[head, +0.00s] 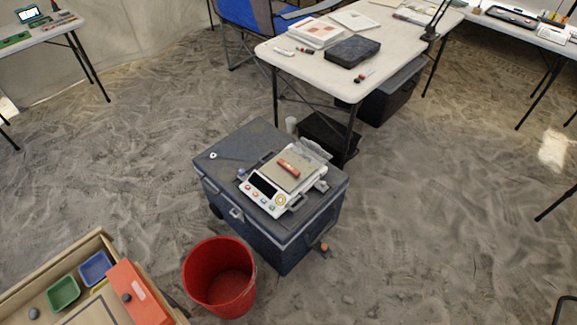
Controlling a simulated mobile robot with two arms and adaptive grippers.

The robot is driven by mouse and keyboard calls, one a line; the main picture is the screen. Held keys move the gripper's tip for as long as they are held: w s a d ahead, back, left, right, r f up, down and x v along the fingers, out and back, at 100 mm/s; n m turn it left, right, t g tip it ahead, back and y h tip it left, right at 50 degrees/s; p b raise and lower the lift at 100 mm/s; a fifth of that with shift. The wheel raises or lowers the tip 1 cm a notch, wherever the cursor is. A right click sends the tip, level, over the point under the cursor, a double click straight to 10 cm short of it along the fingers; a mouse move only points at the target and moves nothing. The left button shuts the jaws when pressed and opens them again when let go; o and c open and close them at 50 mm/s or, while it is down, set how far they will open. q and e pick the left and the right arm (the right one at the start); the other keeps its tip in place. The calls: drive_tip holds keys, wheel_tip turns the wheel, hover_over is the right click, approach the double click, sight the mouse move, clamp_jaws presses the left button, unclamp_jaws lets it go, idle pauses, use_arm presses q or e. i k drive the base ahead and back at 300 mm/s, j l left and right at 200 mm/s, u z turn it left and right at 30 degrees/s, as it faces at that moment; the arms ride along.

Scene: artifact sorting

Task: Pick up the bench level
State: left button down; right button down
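A small red-orange bar (289,167) lies flat on the tan pan of a white scale (266,205). It may be the bench level, but it is too small to tell for sure. The scale stands on the closed lid of a dark blue-grey cooler box (230,150). Nothing touches the bar except the pan below it. Neither of my grippers is in view.
A red bucket (219,278) stands on the sand before the cooler. A wooden tray (92,245) with green and blue bins is at lower left. A white folding table (350,50) stands behind the cooler. Open sand lies to the right.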

sight(291, 168)
drive_tip(key=i+l+u, duration=0.1)
drive_tip(key=u, duration=0.3)
drive_tip(key=i+l+u, duration=0.1)
drive_tip(key=l+u, duration=0.15)
drive_tip(key=u, duration=0.2)
drive_tip(key=l+u, duration=0.2)
drive_tip(key=u, duration=0.2)
drive_tip(key=i+l+u, duration=0.1)
drive_tip(key=l+u, duration=0.15)
drive_tip(key=u, duration=0.15)
drive_tip(key=l+u, duration=0.2)
drive_tip(key=l, duration=0.75)
drive_tip(key=k+l+u, duration=0.15)
drive_tip(key=l, duration=0.75)
drive_tip(key=i+l, duration=0.05)
